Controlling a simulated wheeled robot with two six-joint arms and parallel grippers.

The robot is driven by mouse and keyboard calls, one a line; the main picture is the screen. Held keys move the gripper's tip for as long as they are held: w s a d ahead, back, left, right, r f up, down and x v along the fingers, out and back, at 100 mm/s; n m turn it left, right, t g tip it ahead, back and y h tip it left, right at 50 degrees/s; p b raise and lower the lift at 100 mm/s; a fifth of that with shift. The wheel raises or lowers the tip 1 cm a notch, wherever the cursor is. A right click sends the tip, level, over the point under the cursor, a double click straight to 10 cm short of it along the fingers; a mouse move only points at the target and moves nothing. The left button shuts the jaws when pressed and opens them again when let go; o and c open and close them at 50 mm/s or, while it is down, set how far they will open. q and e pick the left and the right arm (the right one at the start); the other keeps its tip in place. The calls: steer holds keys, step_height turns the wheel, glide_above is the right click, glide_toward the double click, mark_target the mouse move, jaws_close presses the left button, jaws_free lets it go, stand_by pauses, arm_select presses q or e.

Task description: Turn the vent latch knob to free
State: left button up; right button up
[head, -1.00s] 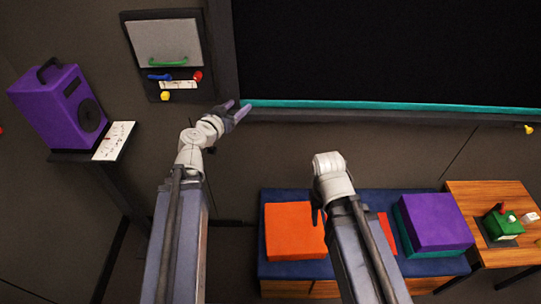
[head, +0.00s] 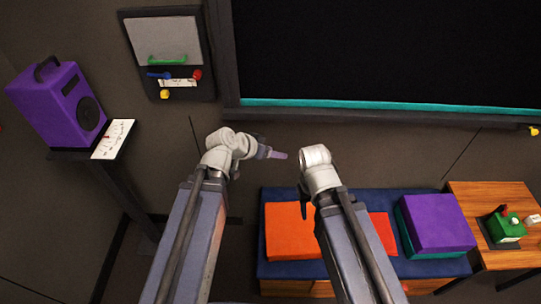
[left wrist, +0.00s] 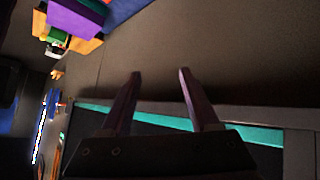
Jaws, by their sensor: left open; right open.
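The wall panel (head: 207,88) at the upper left of the head view has a grey plate with a green handle (head: 167,60). Below are a blue lever (head: 158,75), a red knob (head: 195,75), a yellow knob (head: 164,94) and a white label. I cannot tell which part is the vent latch knob; the label is too small to read. My left gripper (head: 278,155) is below and right of the panel, apart from it. Its two fingers are open and empty in the left wrist view (left wrist: 160,74). My right gripper (head: 304,205) is open, above the blue bench.
A purple speaker (head: 58,105) and a white card (head: 113,139) sit on a stand at the left. A large black screen (head: 390,50) has a teal lower edge. The blue bench (head: 262,240) holds orange and purple blocks. A wooden table (head: 470,205) stands right.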

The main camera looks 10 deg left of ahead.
arm_select(q)
steer(key=shift+s+d+f+g, duration=0.25)
steer(key=shift+s+f+g, duration=0.25)
steer(key=shift+s+f, duration=0.1)
steer(key=s+f+n+g+y, duration=0.1)
steer(key=s+f+g+y, duration=0.1)
steer(key=s, duration=0.4)
steer(key=s+f+g+y, duration=0.3)
steer(key=s+g+y, duration=0.1)
steer(key=s, duration=0.3)
steer(key=shift+s+d+f+n+y, duration=0.25)
steer(key=shift+f+n+y, duration=0.15)
steer(key=shift+y, duration=0.4)
steer(key=shift+c, duration=0.4)
